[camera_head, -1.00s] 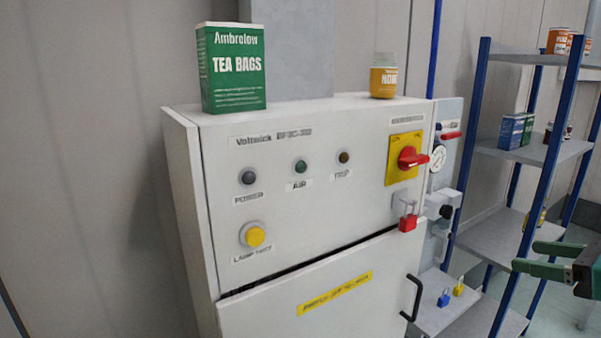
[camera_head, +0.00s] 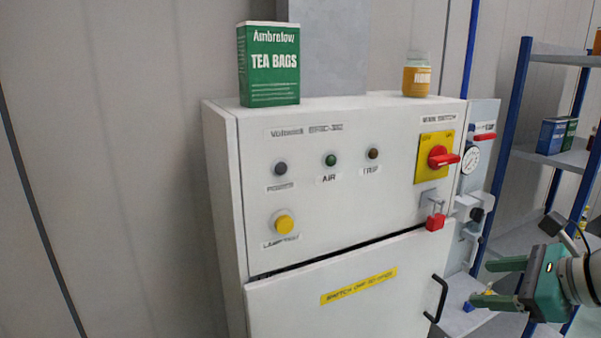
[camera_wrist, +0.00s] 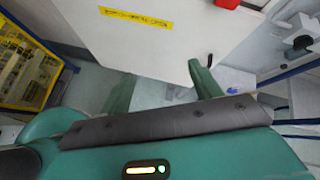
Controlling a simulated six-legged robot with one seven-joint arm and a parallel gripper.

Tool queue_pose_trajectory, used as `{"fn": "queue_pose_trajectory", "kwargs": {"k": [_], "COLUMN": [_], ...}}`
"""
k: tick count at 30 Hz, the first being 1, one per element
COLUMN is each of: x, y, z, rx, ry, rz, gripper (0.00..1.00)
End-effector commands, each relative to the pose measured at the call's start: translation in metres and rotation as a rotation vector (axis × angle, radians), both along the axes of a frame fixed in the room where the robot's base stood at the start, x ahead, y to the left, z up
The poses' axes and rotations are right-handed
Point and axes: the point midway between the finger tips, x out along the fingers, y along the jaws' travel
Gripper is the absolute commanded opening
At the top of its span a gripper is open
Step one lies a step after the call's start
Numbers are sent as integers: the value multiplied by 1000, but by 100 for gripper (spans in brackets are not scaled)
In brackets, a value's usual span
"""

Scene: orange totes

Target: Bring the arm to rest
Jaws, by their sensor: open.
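My gripper (camera_head: 484,283) is at the lower right of the head view, with its two green fingers apart and nothing between them. It is in front of the right side of the white cabinet (camera_head: 390,214), near the black door handle (camera_head: 436,299). In the wrist view my gripper (camera_wrist: 163,92) also shows open and empty, with the cabinet door (camera_wrist: 160,50) beyond the fingers.
A red padlock (camera_head: 435,222) hangs below the red main switch (camera_head: 441,157). A green tea box (camera_head: 269,64) and an orange-labelled jar (camera_head: 416,78) stand on the cabinet. Blue-post shelves (camera_head: 515,110) stand at the right. A yellow-framed structure (camera_wrist: 28,65) shows at left in the wrist view.

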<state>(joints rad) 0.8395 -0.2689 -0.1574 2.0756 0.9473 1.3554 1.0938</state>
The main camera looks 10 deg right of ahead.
Motion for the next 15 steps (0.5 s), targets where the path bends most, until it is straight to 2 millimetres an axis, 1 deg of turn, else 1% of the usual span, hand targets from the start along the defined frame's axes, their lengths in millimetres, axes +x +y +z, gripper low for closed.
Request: {"fn": "queue_pose_trajectory", "kwargs": {"k": [1,4,5,6,8,9,11,12,14,15], "x": [5,11,13,13,13,10,5,0,-10,-17], "y": [17,52,64,80,104,119,139,151,167,177], "z": [-7,-23,-29,-37,-48,-55,-65,-71,-80,-86], "rx": [-59,-217,-275,-359,-494,-587,-732,-832,-986,-1089], "ry": [10,27,28,28,20,10,-15,-35,-75,-105], "rz": [61,205,258,337,467,555,698,800,963,1078], "gripper": [63,63,63,63,63,63,63,63,63,63]}}
